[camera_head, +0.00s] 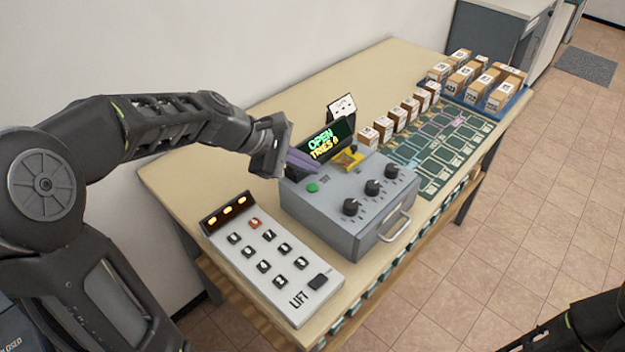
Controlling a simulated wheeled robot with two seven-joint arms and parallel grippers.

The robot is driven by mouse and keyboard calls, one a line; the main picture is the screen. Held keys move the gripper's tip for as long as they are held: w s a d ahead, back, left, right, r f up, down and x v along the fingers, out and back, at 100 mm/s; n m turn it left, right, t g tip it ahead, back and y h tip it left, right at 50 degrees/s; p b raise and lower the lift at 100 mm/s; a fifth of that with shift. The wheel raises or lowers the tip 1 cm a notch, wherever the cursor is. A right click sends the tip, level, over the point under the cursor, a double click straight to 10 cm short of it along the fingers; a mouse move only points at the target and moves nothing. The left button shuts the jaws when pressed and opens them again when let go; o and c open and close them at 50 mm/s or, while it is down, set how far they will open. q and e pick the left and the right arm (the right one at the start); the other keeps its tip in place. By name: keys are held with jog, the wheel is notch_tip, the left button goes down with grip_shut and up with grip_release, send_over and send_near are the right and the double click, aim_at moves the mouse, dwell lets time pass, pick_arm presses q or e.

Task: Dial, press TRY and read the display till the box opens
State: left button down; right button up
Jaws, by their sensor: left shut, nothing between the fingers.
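The grey box (335,225) stands on the table with three black dials (372,187), a green button (312,187) and a front handle (396,227). The display (327,142) behind it reads OPEN in green and TRIES with a figure, perhaps 0, in yellow. A yellow piece (350,157) stands on the box top beside the display. My left gripper (304,163) is shut and empty, its purple fingers over the box's back left corner, above and behind the green button. The dial settings are too small to read. Part of my right arm shows at the lower right; its gripper is out of view.
A keypad panel marked LIFT (270,260) lies left of the box, with lit orange lights. A small card stands behind the display. Several small cartons (410,108) line a green card mat (438,150). A blue tray (520,97) holds more cartons. The table's back left is clear.

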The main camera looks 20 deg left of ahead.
pick_arm(q)
jog(key=shift+r+p, duration=0.85)
jog(key=shift+r, duration=0.5)
